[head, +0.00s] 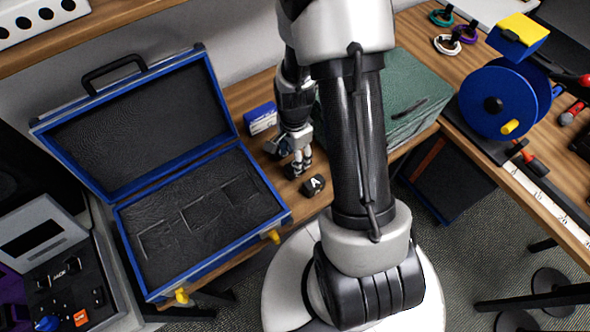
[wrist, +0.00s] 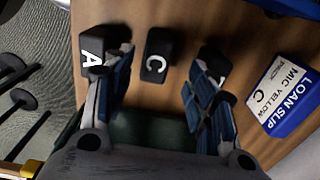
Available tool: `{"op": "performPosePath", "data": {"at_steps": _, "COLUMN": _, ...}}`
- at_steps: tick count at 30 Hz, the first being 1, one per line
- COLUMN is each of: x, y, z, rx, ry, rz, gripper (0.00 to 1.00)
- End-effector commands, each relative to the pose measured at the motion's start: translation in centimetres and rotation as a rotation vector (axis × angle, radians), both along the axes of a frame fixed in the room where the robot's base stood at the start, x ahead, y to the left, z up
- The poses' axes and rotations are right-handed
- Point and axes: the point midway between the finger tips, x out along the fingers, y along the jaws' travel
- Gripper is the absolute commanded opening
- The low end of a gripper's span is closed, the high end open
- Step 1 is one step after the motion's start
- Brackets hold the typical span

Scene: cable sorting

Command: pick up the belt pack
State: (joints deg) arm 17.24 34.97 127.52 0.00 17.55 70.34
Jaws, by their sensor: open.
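Several small black belt packs lie on the wooden bench. In the wrist view, one marked A (wrist: 91,50) is at left, one marked C (wrist: 157,55) is in the middle, and a third (wrist: 214,60) is at right, its letter mostly hidden by a finger. Pack A (head: 314,186) also shows in the head view near the bench's front edge. My gripper (wrist: 160,72) is open and empty, its fingers on either side of pack C's line. In the head view, my gripper (head: 299,166) is low over the bench beside pack A and hides part of the packs.
A blue-and-white loan slip block (wrist: 280,95) reads "MIC YELLOW C". An open blue case (head: 130,210) with empty foam cutouts stands at left. A green box (head: 405,80) lies right of my arm. A blue cable reel (head: 497,102) stands on the right bench.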

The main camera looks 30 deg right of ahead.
Motion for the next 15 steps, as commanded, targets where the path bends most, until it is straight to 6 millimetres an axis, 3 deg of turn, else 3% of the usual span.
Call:
{"op": "performPosePath", "data": {"at_steps": 8, "x": -0.2, "y": 0.0, "z": -1.8, "rx": 0.000, "ry": 0.001, "rz": 0.001, "gripper": 0.52}}
{"op": "performPosePath", "data": {"at_steps": 15, "x": -0.6, "y": 0.1, "z": -5.4, "rx": 0.001, "ry": 0.002, "rz": 0.001, "gripper": 0.52}}
